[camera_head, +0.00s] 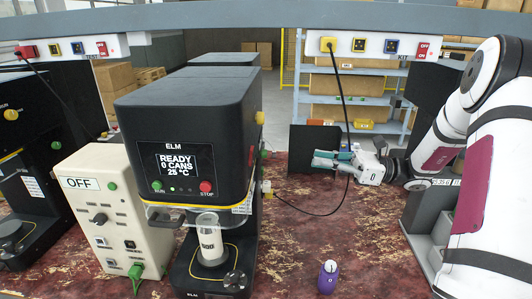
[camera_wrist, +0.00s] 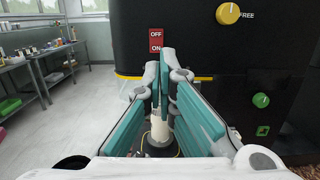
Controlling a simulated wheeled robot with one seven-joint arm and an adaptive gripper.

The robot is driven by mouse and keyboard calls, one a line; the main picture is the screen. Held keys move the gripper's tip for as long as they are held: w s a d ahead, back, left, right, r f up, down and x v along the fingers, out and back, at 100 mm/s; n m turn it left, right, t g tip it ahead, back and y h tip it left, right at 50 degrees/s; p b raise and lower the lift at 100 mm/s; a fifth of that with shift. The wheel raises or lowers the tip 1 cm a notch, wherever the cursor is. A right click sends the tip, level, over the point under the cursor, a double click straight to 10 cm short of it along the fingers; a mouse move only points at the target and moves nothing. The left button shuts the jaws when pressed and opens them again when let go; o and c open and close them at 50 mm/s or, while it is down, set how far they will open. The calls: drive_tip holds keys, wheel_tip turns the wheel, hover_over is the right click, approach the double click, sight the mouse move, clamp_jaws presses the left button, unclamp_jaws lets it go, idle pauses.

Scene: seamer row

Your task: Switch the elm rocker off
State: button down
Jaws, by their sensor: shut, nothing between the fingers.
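The black Elm machine (camera_head: 190,110) stands at centre-left on the table. Its lit screen (camera_head: 175,164) reads READY, 0 CANS, 25 °C. In the wrist view, a red rocker (camera_wrist: 156,41) marked OFF above ON is on the machine's black side (camera_wrist: 190,30). I cannot tell which half is pressed in. In the wrist view the fingertips (camera_wrist: 164,60) appear just below the rocker.
A yellow FREE knob (camera_wrist: 228,13) and a green knob (camera_wrist: 261,100) are to the rocker's right. A black cable (camera_head: 318,213) runs to the machine from a yellow plug (camera_head: 328,45). A beige box (camera_head: 115,210) marked OFF stands left; a purple item (camera_head: 328,278) in front.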

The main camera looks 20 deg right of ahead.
sight(252, 156)
drive_tip(key=shift+a, duration=0.15)
drive_tip(key=p+x, duration=0.3)
drive_tip(key=x, duration=1.1)
drive_tip(key=shift+s, duration=0.1)
